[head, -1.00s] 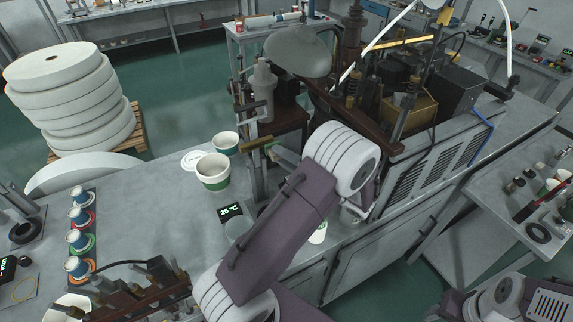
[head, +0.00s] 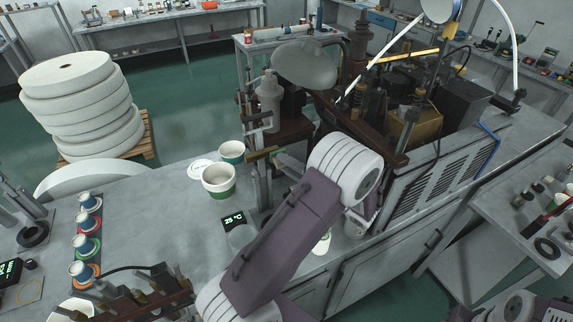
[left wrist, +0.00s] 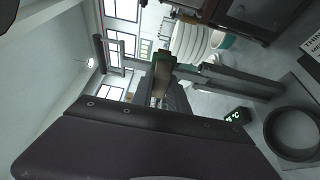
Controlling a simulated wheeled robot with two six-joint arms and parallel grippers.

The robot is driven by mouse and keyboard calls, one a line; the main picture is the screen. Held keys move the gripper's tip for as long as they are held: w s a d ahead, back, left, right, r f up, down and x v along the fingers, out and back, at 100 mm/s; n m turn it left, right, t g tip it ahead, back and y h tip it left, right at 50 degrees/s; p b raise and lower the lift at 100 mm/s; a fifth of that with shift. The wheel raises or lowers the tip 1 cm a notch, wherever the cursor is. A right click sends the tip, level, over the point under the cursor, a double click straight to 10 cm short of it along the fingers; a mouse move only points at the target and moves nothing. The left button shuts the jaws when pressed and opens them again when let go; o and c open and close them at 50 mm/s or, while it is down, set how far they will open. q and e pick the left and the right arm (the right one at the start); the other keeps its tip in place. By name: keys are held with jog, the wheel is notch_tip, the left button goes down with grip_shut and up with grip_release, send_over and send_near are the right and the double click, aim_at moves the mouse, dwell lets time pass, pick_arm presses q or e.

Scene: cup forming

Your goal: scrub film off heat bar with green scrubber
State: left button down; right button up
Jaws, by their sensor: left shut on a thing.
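My left gripper (head: 278,155) is partly hidden behind my own wrist, at that post. It is shut on the green scrubber (head: 262,154), a small green and tan block. In the left wrist view the scrubber (left wrist: 162,66) shows dark green on top and tan-brown below, at the end of the grey fingers (left wrist: 185,73). I cannot clearly make out the heat bar or any film on it. My right gripper is out of view.
A green-banded paper cup (head: 218,183) and another cup (head: 231,151) stand left of the post. A display reading 25 °C (head: 234,220) is in front of them. Paper rolls (head: 82,105) stand behind.

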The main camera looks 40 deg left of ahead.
aim_at(278, 167)
pick_arm(q)
jog(key=shift+w+a, duration=0.25)
jog(key=shift+a, duration=0.3)
jog(key=shift+s+a+r+p, duration=0.1)
jog(key=shift+s+a+p, duration=0.25)
jog(key=shift+s+p, duration=0.3)
jog(key=shift+s+a+p, duration=0.3)
jog(key=shift+s+p, duration=0.1)
jog(key=shift+s, duration=0.3)
jog(key=shift+s+a, duration=0.2)
jog(key=shift+s, duration=0.35)
jog(key=shift+s+a+p, duration=0.2)
jog(key=shift+s+p, duration=0.15)
jog(key=shift+p, duration=0.05)
jog(key=shift+s+a+p, duration=0.3)
jog(key=shift+s+a, duration=0.2)
jog(key=shift+s, duration=0.3)
jog(key=shift+w+d+p, duration=0.35)
jog(key=shift+w+p, duration=0.3)
jog(key=shift+p, duration=0.05)
jog(key=shift+w+d, duration=0.35)
jog(key=shift+w, duration=0.3)
